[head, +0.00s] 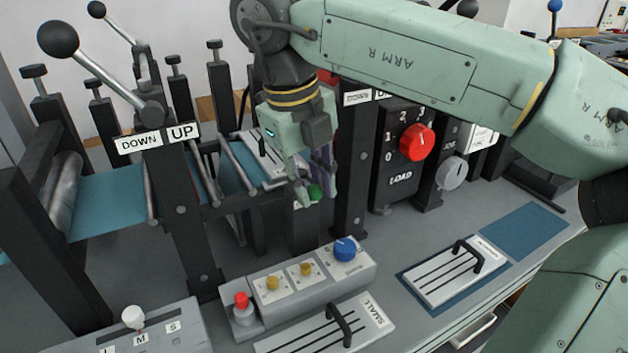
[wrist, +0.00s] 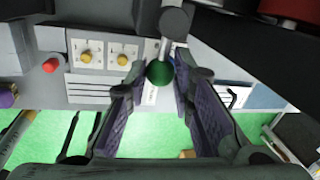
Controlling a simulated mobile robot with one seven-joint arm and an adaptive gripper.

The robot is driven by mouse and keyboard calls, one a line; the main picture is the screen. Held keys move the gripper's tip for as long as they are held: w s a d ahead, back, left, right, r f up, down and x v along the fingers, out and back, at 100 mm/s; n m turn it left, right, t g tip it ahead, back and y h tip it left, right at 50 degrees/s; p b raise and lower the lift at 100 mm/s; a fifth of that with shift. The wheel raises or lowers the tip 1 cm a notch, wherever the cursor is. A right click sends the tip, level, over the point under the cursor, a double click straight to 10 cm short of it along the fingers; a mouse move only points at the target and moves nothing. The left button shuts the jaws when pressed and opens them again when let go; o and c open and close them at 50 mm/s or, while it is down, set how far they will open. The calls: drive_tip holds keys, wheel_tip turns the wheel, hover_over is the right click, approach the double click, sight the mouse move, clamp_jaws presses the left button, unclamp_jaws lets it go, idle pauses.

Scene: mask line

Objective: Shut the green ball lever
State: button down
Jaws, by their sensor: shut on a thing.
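The green ball of the lever (head: 315,191) shows low between the fingers of my gripper (head: 318,197) in the head view. In the wrist view the green ball (wrist: 159,73) sits between the fingertips of my gripper (wrist: 160,78), at the end of a short metal rod from a dark round pivot (wrist: 174,20). My gripper is shut on the ball, with its purple-padded fingers on either side. In the head view the fingers hide most of the lever's rod and its pivot.
A dark post with a red LOAD knob (head: 417,142) stands just right of my gripper. A black-ball lever (head: 58,39) stands at left by the DOWN/UP label (head: 160,138). A button box with a blue knob (head: 345,249) and a SMALL tray (head: 330,325) lie in front below.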

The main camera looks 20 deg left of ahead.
idle(0.3)
drive_tip(key=c, duration=1.4)
unclamp_jaws()
